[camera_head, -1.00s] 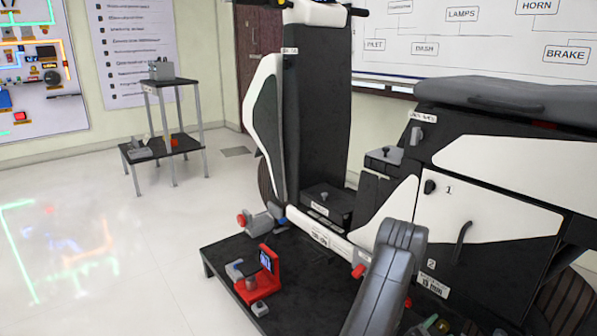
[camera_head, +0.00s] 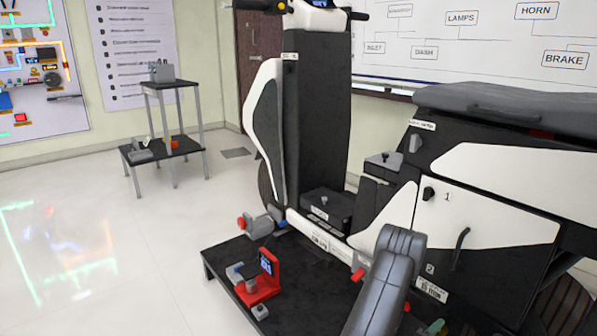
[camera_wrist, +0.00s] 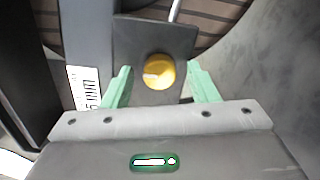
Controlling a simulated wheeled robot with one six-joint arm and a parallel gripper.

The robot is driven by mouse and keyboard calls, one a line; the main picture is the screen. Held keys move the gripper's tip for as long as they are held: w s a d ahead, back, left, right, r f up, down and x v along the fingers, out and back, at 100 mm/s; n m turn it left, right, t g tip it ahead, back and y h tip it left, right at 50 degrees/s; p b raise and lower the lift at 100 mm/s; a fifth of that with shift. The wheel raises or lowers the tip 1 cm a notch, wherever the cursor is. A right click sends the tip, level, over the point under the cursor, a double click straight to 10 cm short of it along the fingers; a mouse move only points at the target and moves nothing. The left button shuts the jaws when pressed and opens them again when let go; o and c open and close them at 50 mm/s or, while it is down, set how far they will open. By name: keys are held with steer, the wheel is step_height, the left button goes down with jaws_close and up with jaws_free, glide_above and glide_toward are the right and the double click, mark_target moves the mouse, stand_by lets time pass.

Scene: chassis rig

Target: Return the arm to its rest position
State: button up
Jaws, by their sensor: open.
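My gripper (camera_wrist: 158,88) shows in the wrist view with its two green fingers spread apart and nothing held between them. A yellow round knob (camera_wrist: 159,71) on a dark plate (camera_wrist: 182,38) appears beyond the fingers, in the gap between them; I cannot tell how far off it is. In the head view my grey arm (camera_head: 385,285) rises at the bottom, in front of the scooter-like rig (camera_head: 490,215). The fingers are not clearly seen in the head view.
A low black platform (camera_head: 215,272) carries a red fixture with a small screen (camera_head: 268,265). A grey knob unit with a red end (camera_head: 250,224) sits behind it. A two-level stand (camera_head: 165,149) is at the back left. The floor at left is clear.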

steer(key=m+p, duration=0.3)
steer(key=m, duration=0.3)
steer(key=shift+r, duration=0.1)
steer(key=shift+m+p, duration=0.6)
steer(key=shift+m, duration=0.8)
